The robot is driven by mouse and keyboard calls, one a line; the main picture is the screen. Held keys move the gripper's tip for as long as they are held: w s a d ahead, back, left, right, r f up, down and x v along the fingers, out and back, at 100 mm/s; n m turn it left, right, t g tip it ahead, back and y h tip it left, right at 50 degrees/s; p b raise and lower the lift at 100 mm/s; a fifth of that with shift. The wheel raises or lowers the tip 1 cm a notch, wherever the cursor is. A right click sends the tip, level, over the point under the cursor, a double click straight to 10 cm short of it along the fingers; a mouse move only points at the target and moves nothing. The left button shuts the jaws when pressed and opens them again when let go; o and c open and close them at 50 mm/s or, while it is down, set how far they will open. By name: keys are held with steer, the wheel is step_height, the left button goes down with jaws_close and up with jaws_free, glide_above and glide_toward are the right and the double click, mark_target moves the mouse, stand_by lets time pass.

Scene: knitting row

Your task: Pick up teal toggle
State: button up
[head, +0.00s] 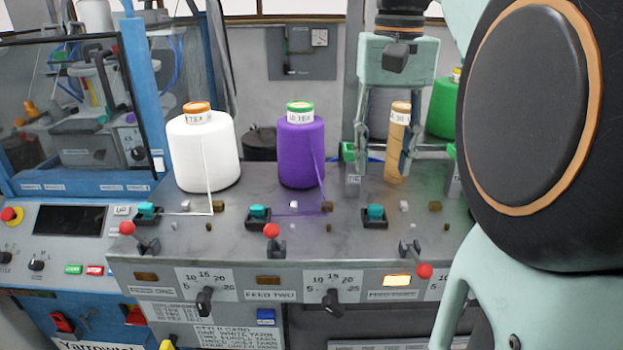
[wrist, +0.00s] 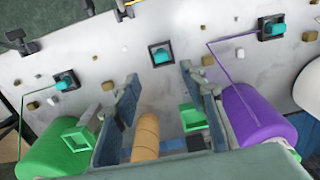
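Three teal toggles sit in dark square frames on the grey machine deck. In the head view they are the left toggle (head: 146,209), the middle toggle (head: 258,212) and the right toggle (head: 375,212). The wrist view shows three too: one at left (wrist: 66,81), one near centre (wrist: 162,55) and one at right (wrist: 272,28). My gripper (head: 402,178) is open, fingers pointing down, above and behind the right toggle in the head view. In the wrist view its spread fingers (wrist: 158,78) have the centre toggle beyond their tips. Nothing is held.
A bare tan cone (head: 397,145) stands between my fingers in the picture; I cannot tell contact. A purple yarn cone (head: 300,150), a white cone (head: 203,150) and a green cone (head: 442,108) stand nearby. Red-ball levers (head: 272,231) line the front edge.

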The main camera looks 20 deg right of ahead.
mark_target(376, 208)
steer(key=f, duration=0.8)
steer(key=shift+s+a+f+b, duration=0.15)
steer(key=shift+s+a+b, duration=0.1)
steer(key=shift+b, duration=0.1)
steer(key=shift+c, duration=0.3)
steer(key=c, duration=0.7)
